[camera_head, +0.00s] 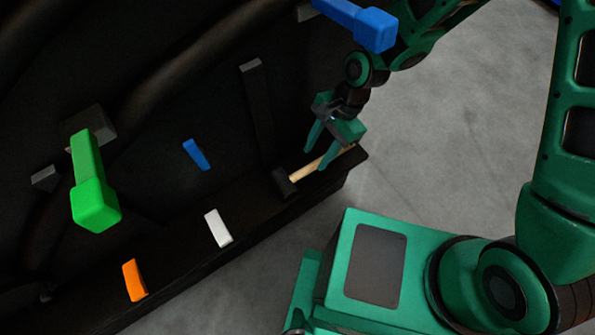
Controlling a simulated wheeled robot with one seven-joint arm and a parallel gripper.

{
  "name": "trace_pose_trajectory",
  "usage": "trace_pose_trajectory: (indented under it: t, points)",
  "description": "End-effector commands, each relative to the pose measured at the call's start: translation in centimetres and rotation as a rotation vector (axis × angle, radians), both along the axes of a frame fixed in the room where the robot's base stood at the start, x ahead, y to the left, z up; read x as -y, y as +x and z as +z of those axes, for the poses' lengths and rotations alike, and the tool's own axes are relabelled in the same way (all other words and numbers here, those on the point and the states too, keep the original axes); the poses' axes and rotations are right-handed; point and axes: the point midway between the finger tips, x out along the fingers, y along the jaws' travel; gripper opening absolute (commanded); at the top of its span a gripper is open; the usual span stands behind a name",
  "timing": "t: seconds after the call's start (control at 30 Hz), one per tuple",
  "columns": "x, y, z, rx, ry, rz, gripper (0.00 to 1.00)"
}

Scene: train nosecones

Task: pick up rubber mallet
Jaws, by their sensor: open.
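The rubber mallet has a dark head (285,182) and a pale wooden handle (308,169). It lies on the dark ledge near its right end. My gripper (315,159) is open, with its two green fingers pointing down at the handle. One finger shows on the far left side of the handle and the other overlaps the handle near its right part. I cannot tell whether the fingers touch the handle. Part of the handle is hidden behind the right finger.
The dark ledge (190,270) also carries a white block (218,228) and an orange block (134,280). A blue piece (196,154) is further back. A green handle-shaped part (92,190) and a larger blue one (362,24) stick out from the dark structure.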

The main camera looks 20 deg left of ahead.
Motion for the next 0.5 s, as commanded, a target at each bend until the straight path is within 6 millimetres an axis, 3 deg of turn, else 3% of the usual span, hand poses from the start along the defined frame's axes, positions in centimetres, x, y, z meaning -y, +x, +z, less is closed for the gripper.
trace_pose_trajectory:
  t: [0.3,0.5]
  points:
    - [-0.6,-1.1,-3.9,-0.002,-0.001,0.002,0.41]
    - [-0.9,-1.3,-4.6,-0.001,-0.001,0.000,0.41]
